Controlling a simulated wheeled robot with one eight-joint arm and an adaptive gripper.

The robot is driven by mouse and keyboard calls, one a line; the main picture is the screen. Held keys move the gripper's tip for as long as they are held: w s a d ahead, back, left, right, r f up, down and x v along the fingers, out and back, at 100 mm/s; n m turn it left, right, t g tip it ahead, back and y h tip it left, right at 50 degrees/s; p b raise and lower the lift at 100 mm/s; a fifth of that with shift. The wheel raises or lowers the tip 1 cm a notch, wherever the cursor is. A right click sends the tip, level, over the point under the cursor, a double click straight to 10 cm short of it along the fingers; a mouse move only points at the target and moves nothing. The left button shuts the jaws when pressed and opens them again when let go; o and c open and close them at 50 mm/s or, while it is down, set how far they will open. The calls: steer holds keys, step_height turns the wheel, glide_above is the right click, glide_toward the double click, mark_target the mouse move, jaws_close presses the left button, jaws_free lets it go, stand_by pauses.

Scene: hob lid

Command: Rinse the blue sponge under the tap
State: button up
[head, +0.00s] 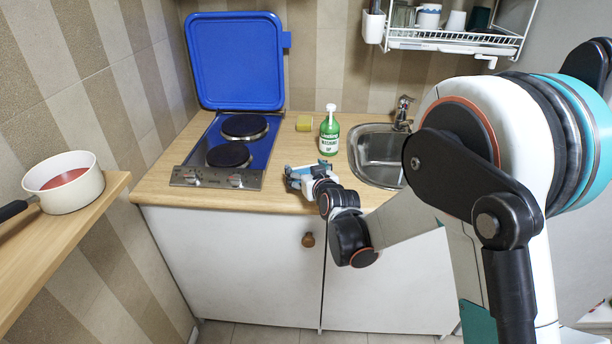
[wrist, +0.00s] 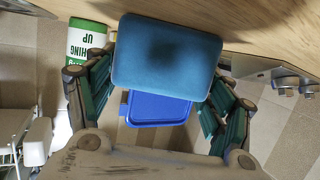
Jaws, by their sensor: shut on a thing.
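The blue sponge (wrist: 165,52) sits between the two fingers of my gripper (wrist: 163,82), which is shut on it, in the wrist view. In the head view my gripper (head: 303,176) is over the front of the worktop, between the hob and the sink, and the sponge (head: 308,168) shows as a small blue strip, partly hidden. The tap (head: 402,112) stands at the back of the metal sink (head: 362,157), to the right of my gripper. My arm hides part of the sink. I cannot tell if water is running.
A green washing-up bottle (head: 329,138) stands between my gripper and the sink's back left. A yellow sponge (head: 304,123) lies behind. The hob (head: 205,176) with its raised blue lid (head: 236,60) is left. A dish rack (head: 455,42) hangs above the sink. A pan (head: 65,188) rests far left.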

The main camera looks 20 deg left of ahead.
mark_target(306, 169)
step_height(306, 169, up, 20)
steer(key=p, duration=0.7)
steer(key=d+f+m+t+h, duration=0.1)
steer(key=d+f+m+h, duration=0.1)
steer(key=d, duration=2)
steer(key=w+d+f+m+t+h, duration=0.1)
steer(key=d+m+h, duration=0.4)
steer(key=d, duration=1.7)
steer(key=shift+w+f+t+h, duration=0.25)
steer(key=shift+f+t+h, duration=0.15)
steer(key=shift+f+h, duration=0.35)
steer(key=shift+a+r, duration=0.1)
steer(key=s+f+m+h, duration=0.2)
steer(key=s+m+h, duration=0.1)
steer(key=s, duration=0.7)
steer(key=shift+s+f+m+g+h, duration=0.3)
steer(key=shift+s+h, duration=0.1)
steer(key=shift+h, duration=0.25)
